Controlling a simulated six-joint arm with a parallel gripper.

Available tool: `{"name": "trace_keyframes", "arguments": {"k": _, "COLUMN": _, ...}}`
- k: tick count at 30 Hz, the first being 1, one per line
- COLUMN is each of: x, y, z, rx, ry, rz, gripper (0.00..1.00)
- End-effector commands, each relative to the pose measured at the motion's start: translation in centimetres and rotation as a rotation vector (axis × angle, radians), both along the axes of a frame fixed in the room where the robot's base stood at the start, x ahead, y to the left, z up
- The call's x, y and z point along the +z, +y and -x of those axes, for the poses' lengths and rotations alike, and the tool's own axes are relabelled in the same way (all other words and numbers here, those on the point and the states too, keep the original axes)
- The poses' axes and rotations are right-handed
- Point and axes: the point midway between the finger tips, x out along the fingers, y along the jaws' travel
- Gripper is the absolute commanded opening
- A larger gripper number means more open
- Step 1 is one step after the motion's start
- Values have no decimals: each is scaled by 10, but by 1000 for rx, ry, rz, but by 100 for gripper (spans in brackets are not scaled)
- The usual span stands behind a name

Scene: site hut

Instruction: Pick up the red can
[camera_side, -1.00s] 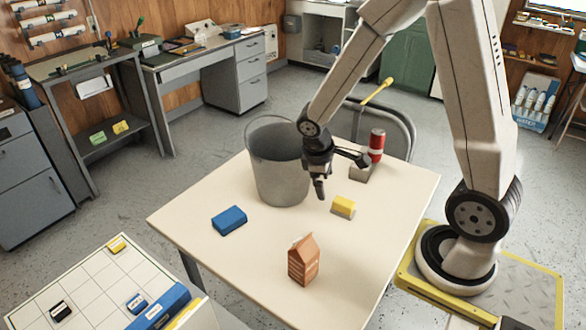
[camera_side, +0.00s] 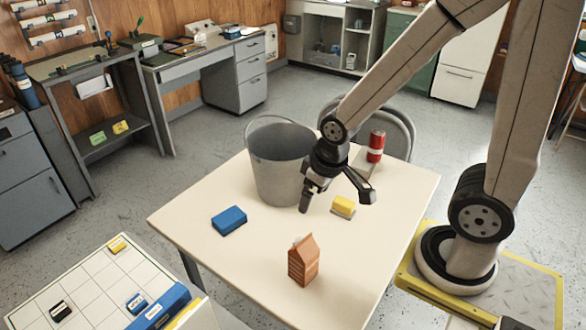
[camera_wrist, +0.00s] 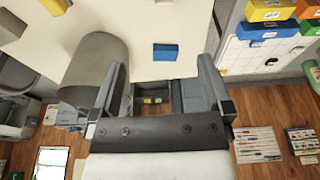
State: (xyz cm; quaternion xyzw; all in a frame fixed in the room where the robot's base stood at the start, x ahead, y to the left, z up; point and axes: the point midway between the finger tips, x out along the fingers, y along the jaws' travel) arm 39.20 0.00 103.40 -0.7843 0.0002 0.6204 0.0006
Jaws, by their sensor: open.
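The red can (camera_side: 376,146) stands upright near the far right edge of the pale table, on or just behind a grey block (camera_side: 362,162); its base contact is unclear. The can does not show in the wrist view. My gripper (camera_side: 337,201) is open and empty above the table, in front of the bucket's right side and left of the can. In the wrist view its two fingers (camera_wrist: 162,68) are spread wide with nothing between them.
A grey bucket (camera_side: 278,170) stands beside my gripper. A yellow block (camera_side: 343,205) lies close by the fingers. A blue block (camera_side: 229,221) and a brown carton (camera_side: 304,262) stand farther forward. A chair (camera_side: 398,125) is behind the table. The table's front right is clear.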

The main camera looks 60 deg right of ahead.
Motion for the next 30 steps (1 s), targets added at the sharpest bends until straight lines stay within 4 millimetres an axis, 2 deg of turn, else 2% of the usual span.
{"name": "trace_keyframes", "arguments": {"k": 20, "x": -1, "y": -3, "z": -3, "rx": -7, "ry": -6, "rz": 2, "gripper": 100}}
{"name": "trace_keyframes", "arguments": {"k": 26, "x": -6, "y": -24, "z": -22, "rx": -61, "ry": -58, "rz": 12, "gripper": 100}}
{"name": "trace_keyframes", "arguments": {"k": 30, "x": -15, "y": -58, "z": -47, "rx": -132, "ry": -133, "rz": 31, "gripper": 100}}
